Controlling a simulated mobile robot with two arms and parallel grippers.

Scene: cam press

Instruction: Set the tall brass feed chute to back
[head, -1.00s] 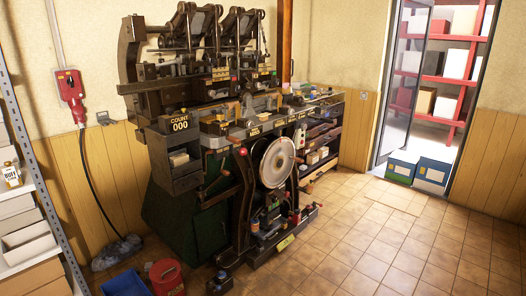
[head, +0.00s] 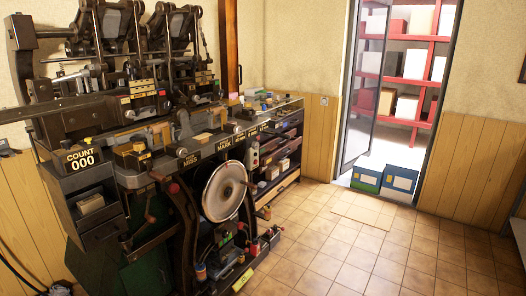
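The dark cam press (head: 110,130) fills the left half of the head view, with a counter reading 000 (head: 80,160) at its front left. Several small brass-coloured parts sit along its bed, among them one at the left (head: 130,155) and one farther right (head: 215,116). I cannot tell which part is the tall brass feed chute or how it is set. Neither of my grippers is in view.
A large pale handwheel (head: 224,191) and red-knobbed levers stick out at the press's front. A bench with drawers (head: 283,150) stands beyond it. Blue and green boxes (head: 383,180) stand at the open doorway. The tiled floor (head: 350,240) to the right is clear.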

